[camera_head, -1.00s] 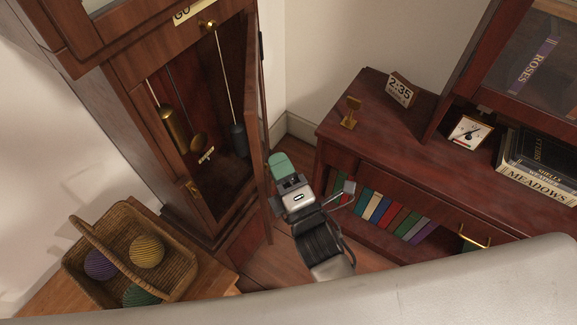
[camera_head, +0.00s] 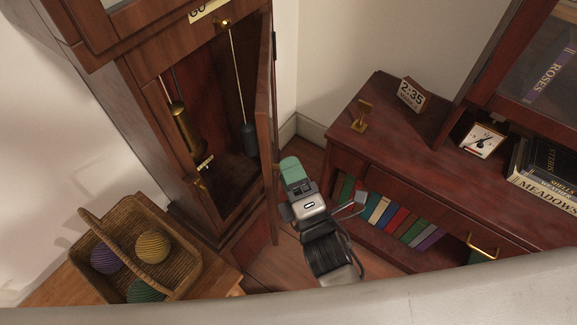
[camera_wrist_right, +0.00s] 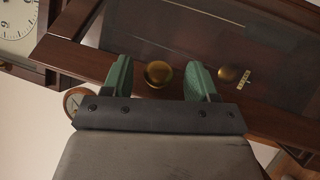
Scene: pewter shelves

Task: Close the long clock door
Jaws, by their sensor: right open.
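The tall wooden clock stands at the left in the head view, and its long door (camera_head: 264,125) is swung open, seen nearly edge-on at the right of the case. My right gripper (camera_head: 291,170), with green fingertips, is just right of the door's lower part. In the right wrist view it is open (camera_wrist_right: 160,78), its two green fingers spread and empty. A round brass knob (camera_wrist_right: 158,74) shows between the fingertips, against the dark wooden frame. I cannot tell whether the fingers touch the door. My left gripper is not in view.
A wicker basket (camera_head: 187,284) with yarn balls stands on a small wooden table at lower left. A dark red cabinet (camera_head: 375,146) with books and a small clock (camera_head: 483,141) fills the right. A floor gap lies between tall clock and cabinet.

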